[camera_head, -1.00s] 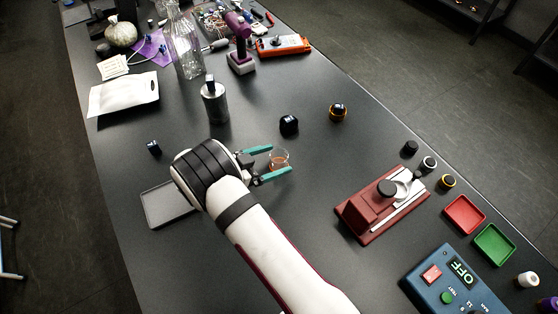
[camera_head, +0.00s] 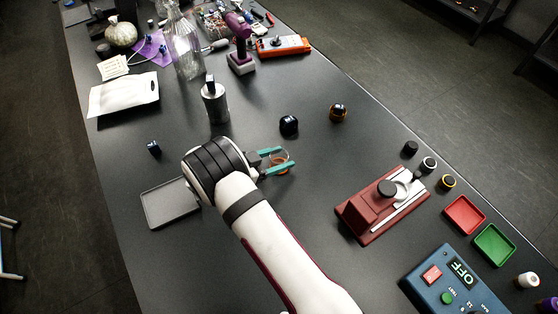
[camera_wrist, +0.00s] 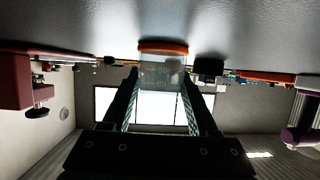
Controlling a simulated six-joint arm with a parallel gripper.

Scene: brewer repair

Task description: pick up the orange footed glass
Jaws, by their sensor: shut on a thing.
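The orange footed glass (camera_wrist: 163,70) is a small clear cup with an orange band at its foot. In the wrist view it stands between the two fingers, its orange foot by the grey table surface. In the head view the glass (camera_head: 279,156) shows between the teal fingertips. My gripper (camera_head: 281,161) is shut on the glass, one finger on each side; it also shows in the wrist view (camera_wrist: 163,103). The glass appears at or very near the table; I cannot tell whether there is a gap beneath it.
A grey tray (camera_head: 152,215) lies left of my arm. A red fixture (camera_head: 366,229) stands at right. A metal cylinder (camera_head: 215,107) stands behind my wrist.

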